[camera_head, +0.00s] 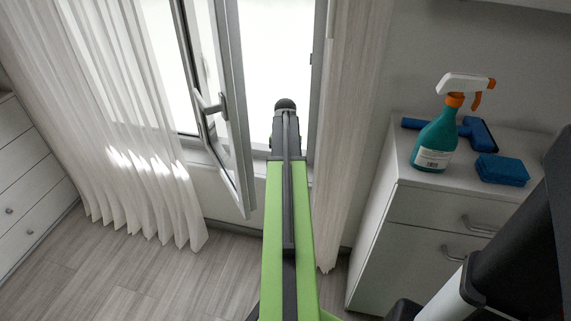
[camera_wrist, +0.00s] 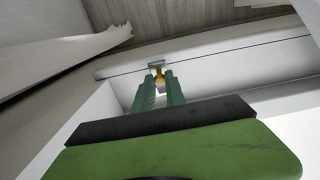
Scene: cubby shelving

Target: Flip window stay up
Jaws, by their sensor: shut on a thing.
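In the head view my green arm reaches into the window opening; the fingertips and stay are hidden there. The window sash (camera_head: 230,110) stands swung open into the room, left of my arm, with a grey handle (camera_head: 209,108) on it.
A sheer curtain (camera_head: 125,130) hangs at the left and another (camera_head: 345,120) close right of my arm. Wooden floor (camera_head: 150,270) lies open below.

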